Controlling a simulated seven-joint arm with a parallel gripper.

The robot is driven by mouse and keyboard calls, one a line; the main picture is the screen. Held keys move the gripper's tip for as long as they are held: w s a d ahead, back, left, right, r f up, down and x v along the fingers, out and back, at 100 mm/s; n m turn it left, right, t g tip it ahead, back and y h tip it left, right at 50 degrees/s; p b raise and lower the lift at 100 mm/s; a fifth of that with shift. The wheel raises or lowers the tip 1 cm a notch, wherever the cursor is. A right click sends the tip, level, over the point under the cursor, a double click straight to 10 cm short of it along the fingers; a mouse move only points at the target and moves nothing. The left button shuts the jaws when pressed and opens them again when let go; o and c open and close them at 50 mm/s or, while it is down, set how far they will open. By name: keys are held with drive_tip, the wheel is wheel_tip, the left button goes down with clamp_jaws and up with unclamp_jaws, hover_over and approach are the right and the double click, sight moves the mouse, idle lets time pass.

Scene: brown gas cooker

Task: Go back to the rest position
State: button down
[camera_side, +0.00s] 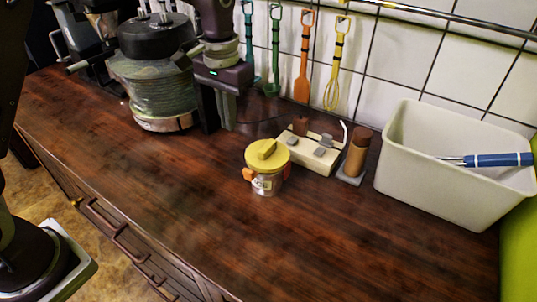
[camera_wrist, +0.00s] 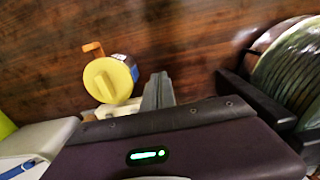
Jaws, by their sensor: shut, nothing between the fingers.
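My gripper (camera_side: 218,126) hangs over the back part of the dark wooden counter, fingers pointing down. It is right beside the large dark-lidded pot (camera_side: 155,85) and left of the small yellow-lidded pot. In the wrist view my fingers (camera_wrist: 158,88) are together, with nothing between them. The small metal pot with orange handles and a yellow lid (camera_side: 266,166) stands upright on the counter, apart from my gripper. Its lid also shows in the wrist view (camera_wrist: 107,80).
A cream block with grey pieces (camera_side: 318,158) and a brown cylinder on a grey base (camera_side: 356,155) stand right of the small pot. A white bin (camera_side: 440,190) holds a blue-handled tool (camera_side: 498,160). Utensils hang on the tiled wall. The counter's front is clear.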

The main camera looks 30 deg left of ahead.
wheel_tip(320, 180, up, 2)
drive_tip(key=shift+r, duration=0.15)
drive_tip(key=s+a+r+t, duration=0.1)
drive_tip(key=s+a+r, duration=0.1)
drive_tip(key=s+r, duration=0.5)
drive_tip(key=s+a+r+t, duration=0.1)
drive_tip(key=s+t, duration=0.3)
drive_tip(key=s, duration=1.7)
drive_tip(key=shift+a+t, duration=0.3)
drive_tip(key=shift+a, duration=0.2)
